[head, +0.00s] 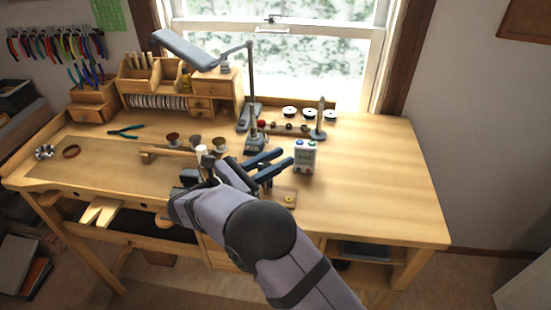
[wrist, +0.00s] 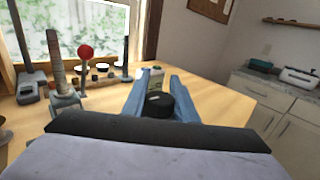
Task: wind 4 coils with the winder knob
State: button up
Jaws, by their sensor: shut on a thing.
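My gripper (head: 282,157) is over the middle of the bench, with two blue fingers. In the head view the knob is hidden behind my gripper and arm. No wound coil is clearly visible.
A grey stand with an upright post (head: 255,143) is close behind my gripper. Several spools (head: 195,141) stand on a wooden rack at left. The bench's right side (head: 385,180) is clear.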

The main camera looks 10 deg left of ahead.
jog(key=m+g+h+p, duration=0.3)
jog(key=g, duration=0.1)
jog(key=shift+s+d+r+p, duration=0.2)
jog(key=shift+s+d+p, duration=0.1)
jog(key=shift+s+d, duration=0.1)
jog(key=shift+g+p, duration=0.3)
jog(key=shift+p, duration=0.15)
jog(key=shift+s+f+m+g+h+p, duration=0.2)
jog(key=shift+m+g+h+p, duration=0.35)
jog(key=shift+p, duration=0.95)
jog(key=o, duration=1)
jog(key=shift+o, duration=0.2)
jog(key=shift+r, duration=0.15)
